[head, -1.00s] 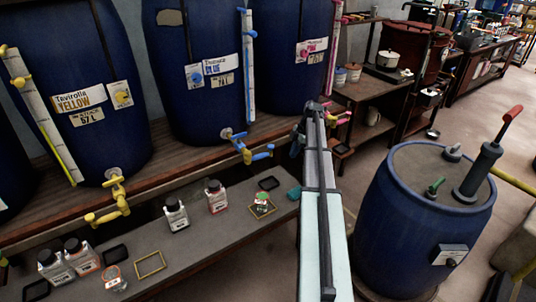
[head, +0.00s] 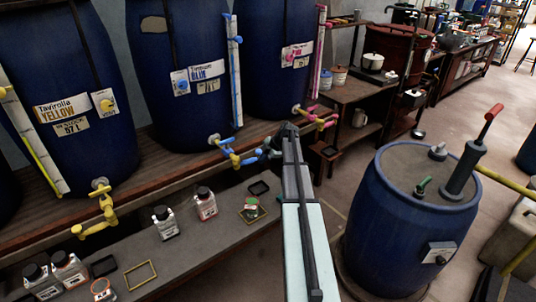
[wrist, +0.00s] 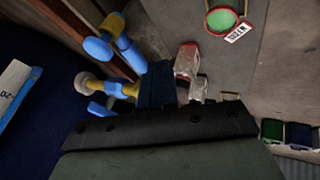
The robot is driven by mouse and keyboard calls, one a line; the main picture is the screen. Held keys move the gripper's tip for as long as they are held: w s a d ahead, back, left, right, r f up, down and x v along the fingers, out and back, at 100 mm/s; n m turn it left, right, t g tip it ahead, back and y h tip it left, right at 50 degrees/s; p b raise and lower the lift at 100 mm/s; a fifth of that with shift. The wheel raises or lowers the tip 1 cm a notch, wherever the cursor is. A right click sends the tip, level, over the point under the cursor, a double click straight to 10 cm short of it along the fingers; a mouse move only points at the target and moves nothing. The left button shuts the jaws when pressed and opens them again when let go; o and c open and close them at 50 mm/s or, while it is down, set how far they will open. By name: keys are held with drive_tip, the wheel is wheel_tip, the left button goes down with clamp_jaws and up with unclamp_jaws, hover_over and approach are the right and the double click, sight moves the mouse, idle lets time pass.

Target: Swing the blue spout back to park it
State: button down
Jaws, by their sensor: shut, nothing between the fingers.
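The blue vat (head: 185,110) has a yellow-bodied tap with blue parts low on its front. Its blue spout (head: 247,160) points to the right in the head view, over the shelf edge. In the wrist view the tap's blue parts (wrist: 97,48) show at upper left, with one blue end (wrist: 131,89) beside my fingers. My gripper (head: 268,153) is shut and empty, right next to the spout's end. Its dark blue fingers also show in the wrist view (wrist: 157,84). Whether they touch the spout I cannot tell.
A yellow tap (head: 102,208) is to the left and a pink tap (head: 318,118) to the right. A low bench (head: 185,262) holds several small bottles and frames below. A blue drum (head: 405,225) with a pump stands at right.

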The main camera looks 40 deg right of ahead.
drive_tip(key=shift+w+a+f, duration=0.1)
drive_tip(key=shift+w+f, duration=0.35)
drive_tip(key=shift+w, duration=0.35)
drive_tip(key=shift+w+d+f, duration=0.1)
drive_tip(key=shift+w+f, duration=0.3)
drive_tip(key=shift+w, duration=0.45)
drive_tip(key=shift+w+a+f, duration=0.1)
drive_tip(key=shift+w+f, duration=0.35)
drive_tip(key=shift+w, duration=0.35)
drive_tip(key=shift+w+d, duration=0.15)
drive_tip(key=shift+w, duration=0.45)
drive_tip(key=shift+w+d, duration=0.15)
drive_tip(key=shift+w, duration=0.4)
approach(255, 160)
drive_tip(key=s+r, duration=0.4)
drive_tip(key=shift+s+d, duration=0.1)
